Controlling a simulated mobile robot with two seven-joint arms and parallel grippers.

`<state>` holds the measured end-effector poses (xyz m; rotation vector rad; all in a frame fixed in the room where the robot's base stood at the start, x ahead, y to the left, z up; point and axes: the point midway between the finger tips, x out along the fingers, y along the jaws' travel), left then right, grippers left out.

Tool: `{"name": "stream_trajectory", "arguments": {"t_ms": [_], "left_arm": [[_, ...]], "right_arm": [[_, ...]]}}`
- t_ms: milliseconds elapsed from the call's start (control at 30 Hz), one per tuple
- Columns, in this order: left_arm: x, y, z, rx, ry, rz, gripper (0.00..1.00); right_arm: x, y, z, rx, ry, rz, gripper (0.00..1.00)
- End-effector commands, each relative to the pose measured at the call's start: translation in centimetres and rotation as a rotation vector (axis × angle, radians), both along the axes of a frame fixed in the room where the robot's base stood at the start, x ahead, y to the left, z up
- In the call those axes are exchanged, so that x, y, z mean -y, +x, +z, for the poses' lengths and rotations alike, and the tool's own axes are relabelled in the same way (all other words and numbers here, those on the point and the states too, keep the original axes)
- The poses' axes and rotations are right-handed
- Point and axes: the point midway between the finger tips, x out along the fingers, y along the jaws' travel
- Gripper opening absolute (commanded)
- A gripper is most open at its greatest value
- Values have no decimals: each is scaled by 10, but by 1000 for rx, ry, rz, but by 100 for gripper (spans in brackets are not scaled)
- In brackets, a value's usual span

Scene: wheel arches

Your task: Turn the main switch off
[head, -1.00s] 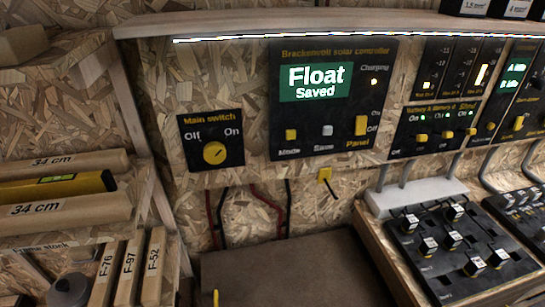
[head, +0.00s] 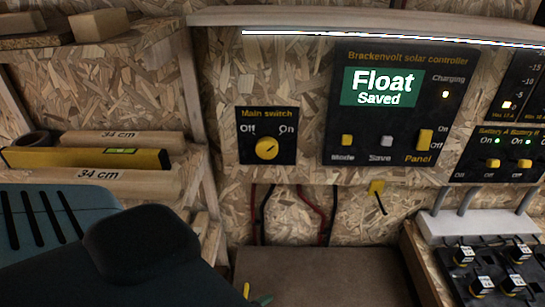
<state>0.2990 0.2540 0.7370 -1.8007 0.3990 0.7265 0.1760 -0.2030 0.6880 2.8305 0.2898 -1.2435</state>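The main switch (head: 266,150) is a round yellow knob on a small black panel on the chipboard wall. "Off" is printed at its upper left and "On" at its upper right. The dark mark on the knob points up and right, toward "On". Nothing touches the knob. A dark teal part of my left arm (head: 140,245) fills the lower left of the head view, below and left of the switch. Neither gripper can be made out.
Right of the switch is the solar controller (head: 405,120), its screen reading "Float Saved". A brown surface (head: 330,275) lies below. A wooden shelf edge (head: 310,17) runs above.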

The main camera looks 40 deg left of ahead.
Motion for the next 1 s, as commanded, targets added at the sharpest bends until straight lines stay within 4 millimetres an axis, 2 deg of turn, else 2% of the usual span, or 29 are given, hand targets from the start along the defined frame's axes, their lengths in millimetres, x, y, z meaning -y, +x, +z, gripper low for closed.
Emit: {"name": "stream_trajectory", "arguments": {"t_ms": [33,100,167,233,333,400,500,600,700,1000], "left_arm": [[-15,27,15,35,208,-83,72],[-35,58,43,71,507,-168,72],[-53,83,73,94,765,-210,72],[-71,107,112,106,1058,-226,72],[-90,129,171,93,1428,-186,72],[-99,137,208,67,1634,-131,72],[-107,139,250,21,1847,-40,72],[-110,138,276,-22,1969,29,72],[-112,136,288,-45,2025,67,72],[-117,142,295,-50,2036,75,72]], "right_arm": [[0,-5,-7,-14,1,0,36],[-1,-8,-11,-24,2,-1,36],[-1,-10,-14,-31,3,-3,36],[-2,-13,-18,-39,5,-5,36],[-3,-16,-22,-49,8,-7,36],[-4,-17,-25,-52,9,-9,36],[-4,-18,-26,-53,10,-9,36],[-4,-17,-26,-52,11,-8,36],[-5,-16,-25,-49,11,-8,36],[-4,-13,-22,-42,9,-5,36]]}}
